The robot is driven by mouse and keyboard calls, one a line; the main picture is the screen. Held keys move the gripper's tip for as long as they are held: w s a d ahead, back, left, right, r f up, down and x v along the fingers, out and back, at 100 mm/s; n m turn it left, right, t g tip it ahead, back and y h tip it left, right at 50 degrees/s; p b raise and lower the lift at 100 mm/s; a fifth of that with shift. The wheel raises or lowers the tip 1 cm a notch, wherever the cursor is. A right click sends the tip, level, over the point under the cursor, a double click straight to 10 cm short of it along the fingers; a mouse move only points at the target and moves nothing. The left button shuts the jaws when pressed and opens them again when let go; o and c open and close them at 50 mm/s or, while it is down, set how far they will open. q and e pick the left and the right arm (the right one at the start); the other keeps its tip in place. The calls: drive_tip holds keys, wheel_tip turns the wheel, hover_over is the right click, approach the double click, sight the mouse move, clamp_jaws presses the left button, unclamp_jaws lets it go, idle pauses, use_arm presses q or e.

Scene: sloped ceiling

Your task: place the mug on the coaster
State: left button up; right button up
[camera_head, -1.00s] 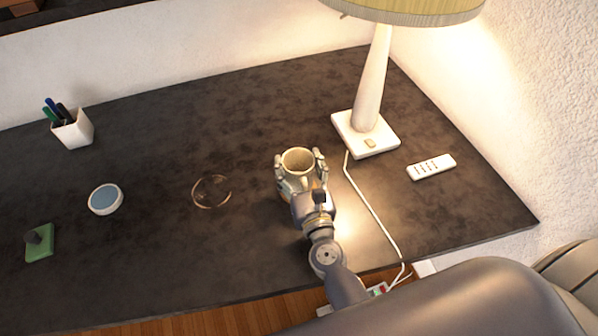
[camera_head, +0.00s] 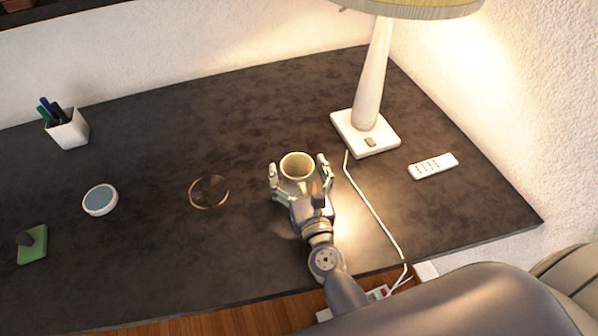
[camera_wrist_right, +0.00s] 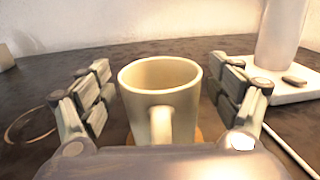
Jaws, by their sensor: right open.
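The cream mug (camera_head: 297,165) stands upright toward the middle right of the dark desk, and it also shows in the right wrist view (camera_wrist_right: 160,88) with its handle toward my wrist. An orange-brown edge, which looks like the coaster (camera_wrist_right: 199,136), shows beside the mug's base in the right wrist view. The mug appears to stand on it, but mug and gripper hide most of it. My right gripper (camera_head: 299,174) is open, its fingers on either side of the mug with gaps visible in the right wrist view (camera_wrist_right: 163,85). My left gripper is out of view.
A lamp (camera_head: 370,90) with a white cord and a remote (camera_head: 433,166) are to the right. The desk behind the mug is clear.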

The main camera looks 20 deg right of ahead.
drive_tip(key=shift+r, duration=0.2)
drive_tip(key=s+b, duration=0.1)
drive_tip(key=s, duration=0.2)
drive_tip(key=s+b, duration=0.1)
drive_tip(key=s, duration=0.3)
drive_tip(key=s+b, duration=0.1)
drive_tip(key=s, duration=0.3)
drive_tip(key=shift+s+a+f+b, duration=0.1)
drive_tip(key=shift+a+f+b, duration=0.1)
drive_tip(key=shift+a+b, duration=0.2)
drive_tip(key=shift+s+r, duration=0.15)
drive_tip(key=shift+s, duration=0.25)
